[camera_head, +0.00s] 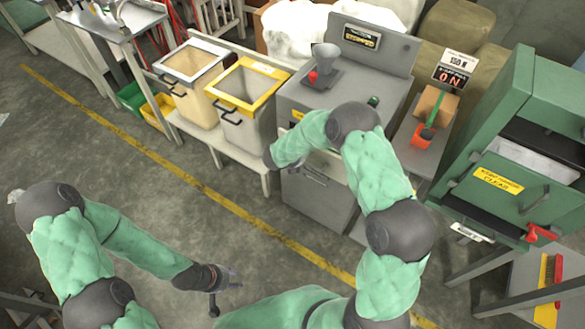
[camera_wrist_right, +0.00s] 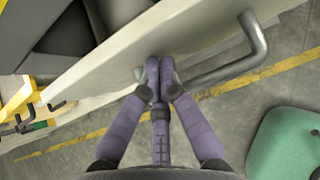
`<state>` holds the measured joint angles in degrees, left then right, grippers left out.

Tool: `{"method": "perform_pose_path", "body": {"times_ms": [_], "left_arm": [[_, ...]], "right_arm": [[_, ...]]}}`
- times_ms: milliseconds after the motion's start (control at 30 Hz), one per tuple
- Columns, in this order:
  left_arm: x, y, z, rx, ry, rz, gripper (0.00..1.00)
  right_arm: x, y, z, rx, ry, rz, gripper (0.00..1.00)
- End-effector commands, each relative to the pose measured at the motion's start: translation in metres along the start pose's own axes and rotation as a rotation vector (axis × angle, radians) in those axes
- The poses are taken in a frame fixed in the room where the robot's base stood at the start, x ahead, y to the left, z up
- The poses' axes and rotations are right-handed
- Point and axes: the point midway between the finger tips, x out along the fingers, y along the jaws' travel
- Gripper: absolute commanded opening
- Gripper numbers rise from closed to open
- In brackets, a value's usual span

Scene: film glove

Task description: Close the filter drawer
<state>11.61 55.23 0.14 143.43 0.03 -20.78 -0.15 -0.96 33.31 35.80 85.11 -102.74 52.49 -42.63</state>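The filter drawer appears to be the pale grey drawer in the grey machine (camera_head: 290,98) at the centre of the head view, mostly hidden by my right arm. In the right wrist view its pale front panel (camera_wrist_right: 115,75) runs diagonally, with a grey bar handle (camera_wrist_right: 228,70) and a dark space behind the panel. My right gripper (camera_wrist_right: 160,63) is shut, with its fingertips together at the panel, left of the handle. I cannot tell whether they touch it. My left gripper (camera_head: 223,286) is open and empty above the floor.
Two bins, one white-framed (camera_head: 190,100) and one yellow-framed (camera_head: 243,135), stand left of the machine. A green cabinet (camera_head: 500,100) with a hanging panel stands at the right. A yellow floor line (camera_head: 190,180) crosses the clear floor in front.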

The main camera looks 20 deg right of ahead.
Motion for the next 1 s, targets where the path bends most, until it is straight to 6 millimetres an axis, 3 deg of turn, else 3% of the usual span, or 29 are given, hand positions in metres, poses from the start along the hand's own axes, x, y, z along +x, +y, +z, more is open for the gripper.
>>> {"method": "perform_pose_path", "body": {"times_ms": [133,400,867,1000], "left_arm": [[0.004,-0.001,0.000,0.000,0.000,0.000,0.40],[0.005,-0.002,0.000,0.000,0.000,0.000,0.40],[0.005,-0.002,0.000,0.000,0.000,0.000,0.40],[0.000,0.000,0.000,0.000,0.000,0.000,0.40]], "right_arm": [[0.017,0.000,0.016,0.003,-0.001,-0.001,0.00],[0.029,0.000,0.029,0.001,0.001,0.000,0.00],[0.029,0.001,0.032,0.003,-0.003,0.000,0.00],[0.021,0.003,0.035,0.004,-0.003,0.001,0.00]]}}
